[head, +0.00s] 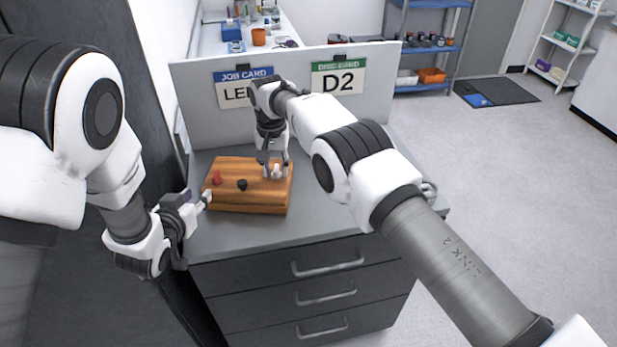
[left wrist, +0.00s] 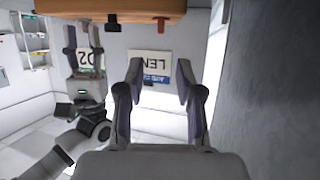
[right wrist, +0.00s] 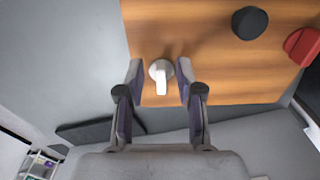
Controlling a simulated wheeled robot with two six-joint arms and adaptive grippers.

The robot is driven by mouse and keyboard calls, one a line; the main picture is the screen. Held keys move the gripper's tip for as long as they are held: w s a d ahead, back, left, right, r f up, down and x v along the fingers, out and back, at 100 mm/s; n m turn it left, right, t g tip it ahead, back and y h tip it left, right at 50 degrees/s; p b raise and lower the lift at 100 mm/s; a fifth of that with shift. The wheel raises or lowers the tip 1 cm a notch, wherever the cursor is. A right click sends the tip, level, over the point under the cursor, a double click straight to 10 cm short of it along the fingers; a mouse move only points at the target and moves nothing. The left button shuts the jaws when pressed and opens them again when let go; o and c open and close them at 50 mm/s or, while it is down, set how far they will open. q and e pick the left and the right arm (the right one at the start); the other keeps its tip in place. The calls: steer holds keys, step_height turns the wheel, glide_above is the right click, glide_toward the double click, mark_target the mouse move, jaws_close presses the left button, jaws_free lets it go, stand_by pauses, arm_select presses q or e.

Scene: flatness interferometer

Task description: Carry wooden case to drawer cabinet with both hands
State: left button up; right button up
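The wooden case (head: 248,200) lies on the grey top of the drawer cabinet (head: 320,225), near its left front. A red, a black and a white knob stand on the case; the white knob (right wrist: 160,78) is at its right. My right gripper (head: 273,168) points down over the case. In the right wrist view, its open fingers (right wrist: 160,70) stand either side of the white knob, with small gaps. My left gripper (head: 207,197) is beside the case's left end; in the left wrist view its fingers (left wrist: 161,70) are apart and empty, the case edge (left wrist: 60,8) beyond them.
A panel behind the case carries a blue-headed job card (head: 235,93) and a green-headed D2 card (head: 338,78). A dark wall or tall cabinet stands close on the left.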

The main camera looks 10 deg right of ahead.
steer(key=shift+w+r, duration=0.1)
steer(key=shift+r, duration=0.15)
step_height(320, 180, up, 7)
steer(key=shift+r, duration=0.1)
arm_select(q)
steer(key=shift+s+a+r, duration=0.15)
steer(key=shift+s, duration=0.35)
